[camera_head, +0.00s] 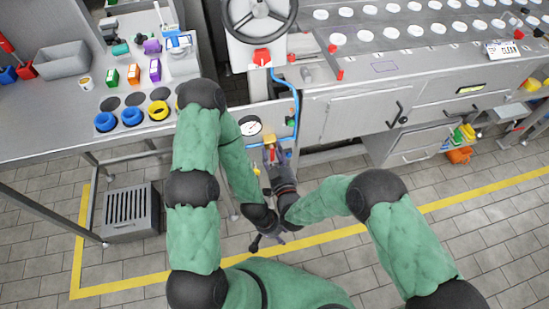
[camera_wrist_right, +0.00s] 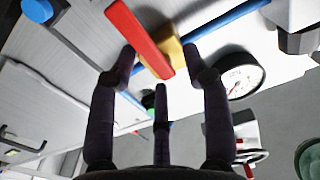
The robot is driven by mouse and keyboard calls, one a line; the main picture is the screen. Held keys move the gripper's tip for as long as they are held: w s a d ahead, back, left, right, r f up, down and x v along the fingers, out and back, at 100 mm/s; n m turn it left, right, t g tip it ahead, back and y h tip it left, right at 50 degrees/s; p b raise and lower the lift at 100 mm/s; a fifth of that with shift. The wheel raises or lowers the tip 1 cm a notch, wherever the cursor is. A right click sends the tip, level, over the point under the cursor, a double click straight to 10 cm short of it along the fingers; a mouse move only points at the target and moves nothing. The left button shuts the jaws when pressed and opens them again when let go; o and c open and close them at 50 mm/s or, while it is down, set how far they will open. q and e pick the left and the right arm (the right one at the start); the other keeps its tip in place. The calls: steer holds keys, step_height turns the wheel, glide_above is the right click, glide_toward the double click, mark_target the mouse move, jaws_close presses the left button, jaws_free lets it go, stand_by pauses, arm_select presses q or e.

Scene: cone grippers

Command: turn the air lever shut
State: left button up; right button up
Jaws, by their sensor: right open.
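The air lever (camera_wrist_right: 140,38) is a red bar on a yellow valve body (camera_wrist_right: 168,52) in the right wrist view. It lies across the blue air line (camera_wrist_right: 225,22). My right gripper (camera_wrist_right: 160,68) is open, its fingers on both sides of the lever's lower end and the valve body. I cannot tell whether they touch. In the head view my right gripper (camera_head: 270,155) is at the panel below the gauge, largely hiding the lever. My left gripper (camera_head: 262,242) hangs low over the floor, away from the valve; its finger opening is unclear.
A round gauge (camera_head: 250,127) sits close beside the valve. A handwheel (camera_head: 259,10) is above it. A workbench (camera_head: 50,125) with coloured rings and boxes stands left. A cabinet (camera_head: 350,115) with handles stands right. Open tiled floor lies in front.

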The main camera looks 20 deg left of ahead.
steer(key=shift+r, duration=2.8)
